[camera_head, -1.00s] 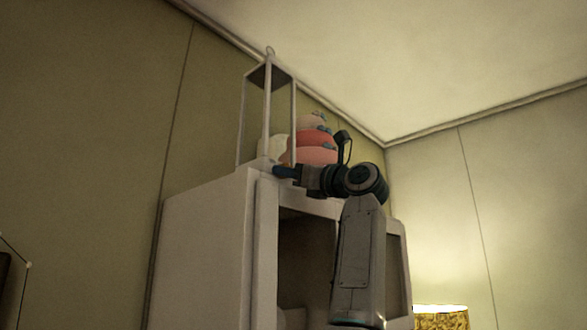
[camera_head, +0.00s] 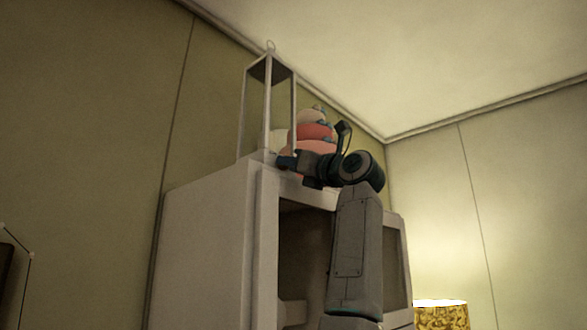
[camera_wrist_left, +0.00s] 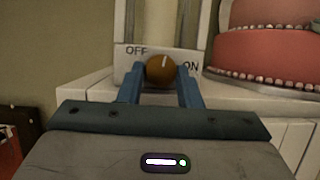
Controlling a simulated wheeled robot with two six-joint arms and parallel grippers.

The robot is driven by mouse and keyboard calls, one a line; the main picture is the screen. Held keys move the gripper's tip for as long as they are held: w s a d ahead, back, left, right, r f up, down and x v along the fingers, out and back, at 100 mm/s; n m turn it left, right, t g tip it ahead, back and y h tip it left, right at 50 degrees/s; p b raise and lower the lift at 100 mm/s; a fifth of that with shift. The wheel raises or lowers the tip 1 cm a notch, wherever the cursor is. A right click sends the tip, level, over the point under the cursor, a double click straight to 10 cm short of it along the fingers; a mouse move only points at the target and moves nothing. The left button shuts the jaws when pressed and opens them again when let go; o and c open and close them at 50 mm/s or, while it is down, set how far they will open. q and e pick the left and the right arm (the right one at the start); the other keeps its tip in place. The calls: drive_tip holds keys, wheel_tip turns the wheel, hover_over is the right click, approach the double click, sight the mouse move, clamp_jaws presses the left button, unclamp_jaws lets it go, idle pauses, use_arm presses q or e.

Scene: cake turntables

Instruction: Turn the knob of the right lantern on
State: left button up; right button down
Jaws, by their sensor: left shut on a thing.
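One lantern (camera_head: 267,110), with a thin pale frame and a ring on top, stands upright on the white cabinet. In the left wrist view, the lantern's base plate (camera_wrist_left: 128,66) reads OFF on the left and ON on the right. Its round orange-brown knob (camera_wrist_left: 160,70) carries a pale mark pointing up, slightly right. My left gripper (camera_head: 284,161) is at the lantern's base in the head view. In the left wrist view its blue fingers (camera_wrist_left: 160,78) are shut on the knob, one at each side. My right gripper is not in view.
A tiered pink and red cake (camera_head: 318,132) stands close to the right of the lantern. The white cabinet (camera_head: 210,240) has an open front below. A patterned lampshade (camera_head: 441,317) glows at lower right.

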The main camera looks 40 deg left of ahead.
use_arm(q)
drive_tip(key=shift+s+r+m+t+h+b, duration=0.25)
drive_tip(key=shift+m+t+b, duration=0.4)
drive_tip(key=shift+m, duration=1)
drive_tip(key=shift+f+m+t+h+b, duration=0.15)
drive_tip(key=shift+m+t+h+b, duration=0.2)
drive_tip(key=shift+m+t, duration=0.95)
drive_tip(key=shift+m+g, duration=0.35)
drive_tip(key=shift+m, duration=0.2)
drive_tip(key=o, duration=1)
drive_tip(key=shift+c, duration=0.2)
